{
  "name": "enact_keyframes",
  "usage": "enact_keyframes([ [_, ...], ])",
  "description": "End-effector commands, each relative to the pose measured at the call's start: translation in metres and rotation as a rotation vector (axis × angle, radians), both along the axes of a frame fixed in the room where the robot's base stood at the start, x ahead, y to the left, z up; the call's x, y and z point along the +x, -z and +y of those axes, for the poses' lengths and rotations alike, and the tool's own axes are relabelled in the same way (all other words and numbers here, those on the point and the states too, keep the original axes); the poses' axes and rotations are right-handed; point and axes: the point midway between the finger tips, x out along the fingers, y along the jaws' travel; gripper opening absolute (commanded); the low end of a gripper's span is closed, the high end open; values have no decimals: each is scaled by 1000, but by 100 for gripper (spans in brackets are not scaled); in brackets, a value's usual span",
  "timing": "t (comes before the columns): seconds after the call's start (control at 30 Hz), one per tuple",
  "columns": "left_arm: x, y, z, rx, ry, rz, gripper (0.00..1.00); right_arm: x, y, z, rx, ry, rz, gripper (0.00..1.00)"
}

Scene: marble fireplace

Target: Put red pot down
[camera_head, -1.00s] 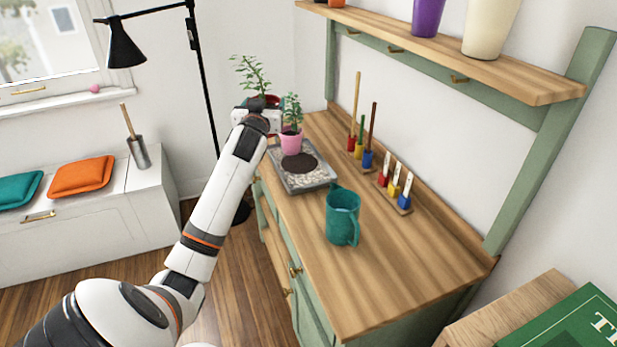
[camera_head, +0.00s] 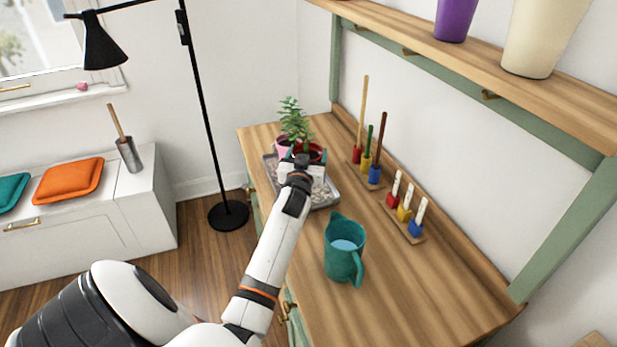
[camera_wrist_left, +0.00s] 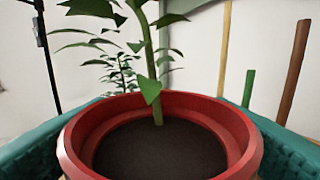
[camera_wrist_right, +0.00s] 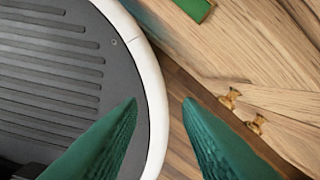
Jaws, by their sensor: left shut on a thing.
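The red pot (camera_head: 317,151) holds dark soil and a leafy green plant. My left gripper (camera_head: 304,156) is shut on it, over the far part of the grey tray (camera_head: 328,198). I cannot tell whether the pot touches the tray. In the left wrist view the red pot (camera_wrist_left: 160,140) stands upright between the teal fingers. A pink pot (camera_head: 282,147) with a plant stands at the tray's far left, partly hidden. My right gripper (camera_wrist_right: 160,103) is open and empty in the right wrist view.
A teal jug (camera_head: 344,250) stands on the wooden worktop (camera_head: 420,290), nearer than the tray. Tools in a rack (camera_head: 366,160) and brushes in a second rack (camera_head: 405,210) line the wall side. A shelf (camera_head: 450,50) hangs above. The worktop's near part is clear.

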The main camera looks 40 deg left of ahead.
Motion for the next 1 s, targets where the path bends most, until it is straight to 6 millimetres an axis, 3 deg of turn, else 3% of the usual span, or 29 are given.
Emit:
enact_keyframes([
  [0.1,0,19,0,-1,1,-3,40,-22,4,-8,-12,-1,33,32],
  [0.2,0,26,1,1,-1,-3,40,-30,6,-12,-16,-3,46,32],
  [0.5,0,62,0,0,0,-4,40,-13,12,-10,-13,-2,19,32],
  [0.87,0,66,0,3,0,-4,40,-9,14,2,3,3,13,32],
  [0.9,0,68,0,1,0,-1,76,-10,14,2,2,3,14,32],
  [1.0,0,67,0,1,0,-1,92,-12,13,2,2,2,17,32],
])
